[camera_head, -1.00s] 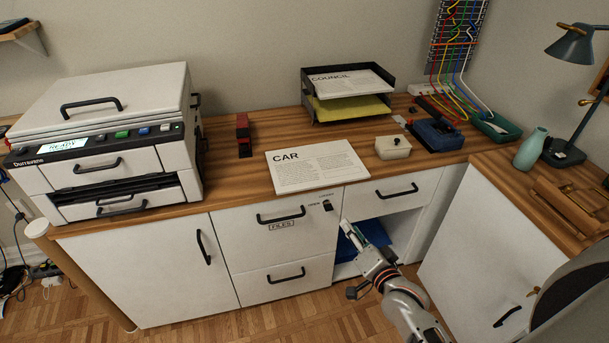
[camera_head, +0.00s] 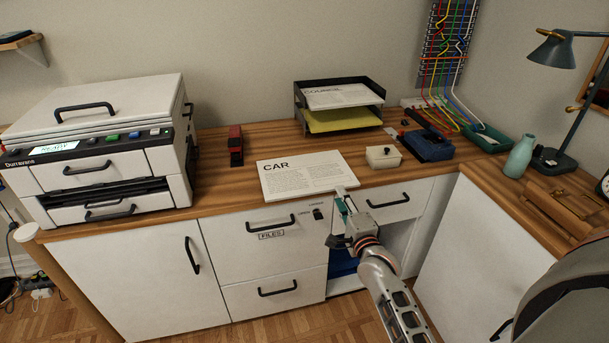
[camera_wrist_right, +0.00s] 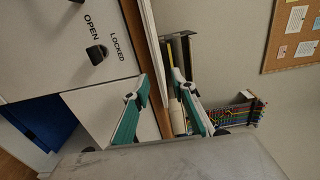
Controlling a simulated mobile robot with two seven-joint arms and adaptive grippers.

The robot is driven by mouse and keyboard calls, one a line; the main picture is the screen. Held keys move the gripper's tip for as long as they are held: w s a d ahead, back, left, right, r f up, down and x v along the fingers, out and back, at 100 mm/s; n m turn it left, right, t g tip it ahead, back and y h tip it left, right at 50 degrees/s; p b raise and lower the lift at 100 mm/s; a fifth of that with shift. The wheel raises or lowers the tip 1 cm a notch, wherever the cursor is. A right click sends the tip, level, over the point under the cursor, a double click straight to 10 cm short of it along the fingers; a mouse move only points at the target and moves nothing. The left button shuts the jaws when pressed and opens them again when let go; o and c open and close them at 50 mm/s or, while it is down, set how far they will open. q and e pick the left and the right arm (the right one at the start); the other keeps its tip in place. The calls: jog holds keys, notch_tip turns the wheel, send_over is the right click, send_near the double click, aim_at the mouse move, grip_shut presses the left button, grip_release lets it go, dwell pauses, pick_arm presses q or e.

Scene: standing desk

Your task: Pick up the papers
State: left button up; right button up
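A white stack of papers headed "CAR" (camera_head: 290,181) lies flat on the wooden desk, near its front edge above the files drawer. My right gripper (camera_head: 345,204), with teal finger pads, is at the desk's front edge, by the near right corner of the papers. Whether a finger touches the papers is unclear. My left gripper is not in view.
A printer (camera_head: 95,150) stands at the left. A black tray (camera_head: 302,118) with a "COUNCIL" sheet and yellow paper is behind the papers. A red stapler-like object (camera_head: 236,145), a cream box (camera_head: 383,157) and a blue item (camera_head: 429,145) are nearby.

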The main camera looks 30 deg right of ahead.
jog(key=x, duration=0.3)
jog(key=shift+f, duration=0.2)
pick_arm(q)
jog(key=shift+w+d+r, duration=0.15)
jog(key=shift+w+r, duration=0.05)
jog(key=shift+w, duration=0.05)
pick_arm(e)
grip_shut()
jog(key=shift+r, duration=0.2)
